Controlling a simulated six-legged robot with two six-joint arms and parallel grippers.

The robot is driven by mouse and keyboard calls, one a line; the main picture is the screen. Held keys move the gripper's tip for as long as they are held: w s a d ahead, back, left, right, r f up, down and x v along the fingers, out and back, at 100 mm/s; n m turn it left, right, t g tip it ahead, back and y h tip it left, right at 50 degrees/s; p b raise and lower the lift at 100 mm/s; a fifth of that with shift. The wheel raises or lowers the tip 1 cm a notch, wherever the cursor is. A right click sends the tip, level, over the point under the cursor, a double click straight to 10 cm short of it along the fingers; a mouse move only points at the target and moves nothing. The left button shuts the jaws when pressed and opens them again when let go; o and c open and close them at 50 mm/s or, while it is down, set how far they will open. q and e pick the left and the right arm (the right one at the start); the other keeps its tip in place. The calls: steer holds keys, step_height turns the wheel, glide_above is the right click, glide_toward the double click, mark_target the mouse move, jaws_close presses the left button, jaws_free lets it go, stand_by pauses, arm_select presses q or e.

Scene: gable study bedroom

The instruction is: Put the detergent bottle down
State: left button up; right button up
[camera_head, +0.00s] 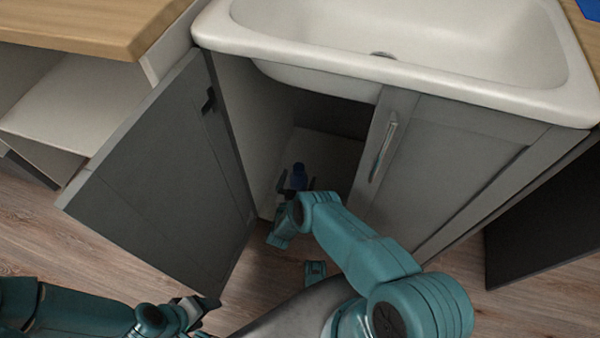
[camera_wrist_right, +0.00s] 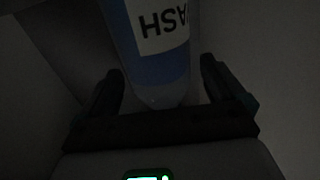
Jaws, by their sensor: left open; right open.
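The blue detergent bottle (camera_head: 298,178) is inside the open cabinet under the sink, near its front. In the right wrist view the bottle (camera_wrist_right: 160,68) shows a white label with the letters "WASH", upside down. My right gripper (camera_head: 296,186) reaches into the cabinet. In the wrist view its fingers (camera_wrist_right: 163,88) are apart, one on each side of the bottle, with gaps visible. Whether the bottle's base rests on the cabinet floor is hard to see. My left gripper (camera_head: 200,306) is open and empty, low in the head view near the cabinet door's bottom edge.
The grey left cabinet door (camera_head: 165,175) stands swung open. The right door (camera_head: 445,165) is closed, with a metal handle. The white sink (camera_head: 400,50) is above. A wooden-topped unit (camera_head: 85,25) stands at left. The cabinet interior is dark.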

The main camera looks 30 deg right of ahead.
steer(key=v, duration=0.9)
steer(key=shift+s+p, duration=0.15)
steer(key=shift+p, duration=0.2)
steer(key=shift+a, duration=0.1)
